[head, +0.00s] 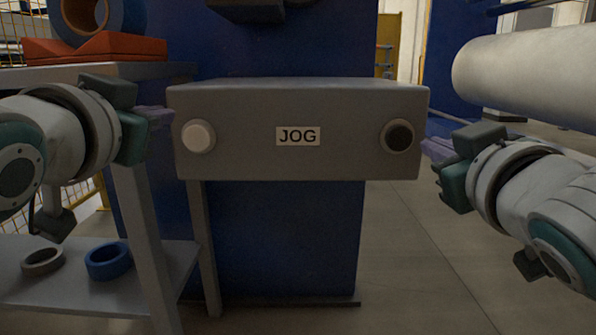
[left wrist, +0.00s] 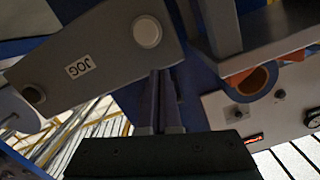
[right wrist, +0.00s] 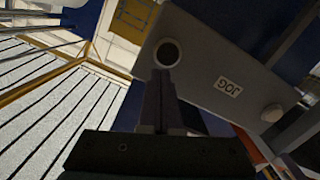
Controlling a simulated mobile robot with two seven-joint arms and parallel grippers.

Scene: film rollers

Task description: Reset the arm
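A grey control box labelled JOG (head: 298,100) faces me in the middle of the head view. It has a white button (head: 198,137) at its left end and a black button (head: 398,136) at its right end. My left gripper (head: 160,118) is just off the box's left end, and its fingers look shut and empty in the left wrist view (left wrist: 160,100). My right gripper (head: 436,148) is just off the right end, near the black button. Its fingers look shut and empty in the right wrist view (right wrist: 160,100). Whether either gripper touches the box cannot be told.
A blue machine body (head: 280,240) stands behind the box. At left is a grey shelf cart (head: 150,220) with an orange block (head: 100,48), a blue roll (head: 122,18) and rings below. A large white roller (head: 530,75) is at upper right. Floor at lower right is clear.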

